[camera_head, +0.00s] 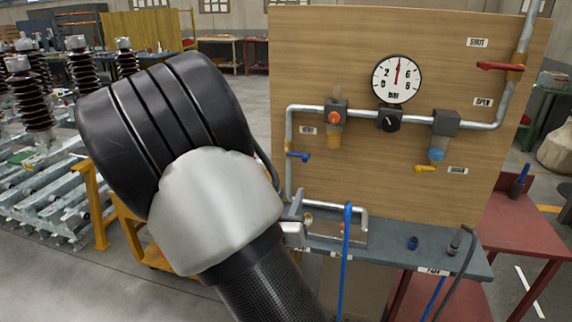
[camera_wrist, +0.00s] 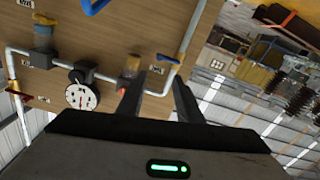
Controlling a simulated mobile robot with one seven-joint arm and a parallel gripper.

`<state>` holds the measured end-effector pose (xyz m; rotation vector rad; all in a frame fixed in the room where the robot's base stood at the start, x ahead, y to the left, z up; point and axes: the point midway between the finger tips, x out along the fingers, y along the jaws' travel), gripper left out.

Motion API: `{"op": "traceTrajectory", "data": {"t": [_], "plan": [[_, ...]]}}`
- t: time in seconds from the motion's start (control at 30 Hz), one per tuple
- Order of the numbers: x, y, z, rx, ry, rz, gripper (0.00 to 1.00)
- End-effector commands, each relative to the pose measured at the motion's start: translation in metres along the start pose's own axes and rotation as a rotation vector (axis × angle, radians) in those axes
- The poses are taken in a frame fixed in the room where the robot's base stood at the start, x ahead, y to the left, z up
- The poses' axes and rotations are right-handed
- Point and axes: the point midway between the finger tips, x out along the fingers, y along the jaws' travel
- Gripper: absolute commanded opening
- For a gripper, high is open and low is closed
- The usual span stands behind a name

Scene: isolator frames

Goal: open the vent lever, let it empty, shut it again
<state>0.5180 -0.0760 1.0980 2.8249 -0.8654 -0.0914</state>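A short blue lever (camera_head: 298,156) sticks out from the left vertical pipe on the wooden board, beside a small label that I cannot read. It also shows in the wrist view (camera_wrist: 167,58), just above the fingertips. A yellow lever (camera_head: 425,168) sits under the right-hand unit, and a red lever (camera_head: 499,66) lies level on the right pipe between labels SHUT and OPEN. The gauge (camera_head: 397,79) needle points almost straight up, between 2 and 6. My gripper (camera_wrist: 160,82) has its fingers apart with nothing between them, in front of the board. In the head view my arm mostly hides it.
A grey shelf (camera_head: 455,262) runs under the board and carries a metal tray-like part (camera_head: 340,229) and a dark blue fitting (camera_head: 412,243). A blue hose (camera_head: 346,265) hangs over its front. A red table (camera_head: 510,230) stands at right. Insulator racks (camera_head: 35,100) stand at left.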

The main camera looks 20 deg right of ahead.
Motion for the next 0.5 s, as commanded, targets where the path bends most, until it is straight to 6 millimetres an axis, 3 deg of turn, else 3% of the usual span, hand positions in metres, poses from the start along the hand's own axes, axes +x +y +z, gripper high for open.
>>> {"op": "traceTrajectory", "data": {"t": [0.17,0.5], "plan": [[0.019,0.001,-0.002,-0.002,0.008,0.006,0.33],[0.092,0.002,-0.002,-0.002,0.007,0.004,0.33]]}}
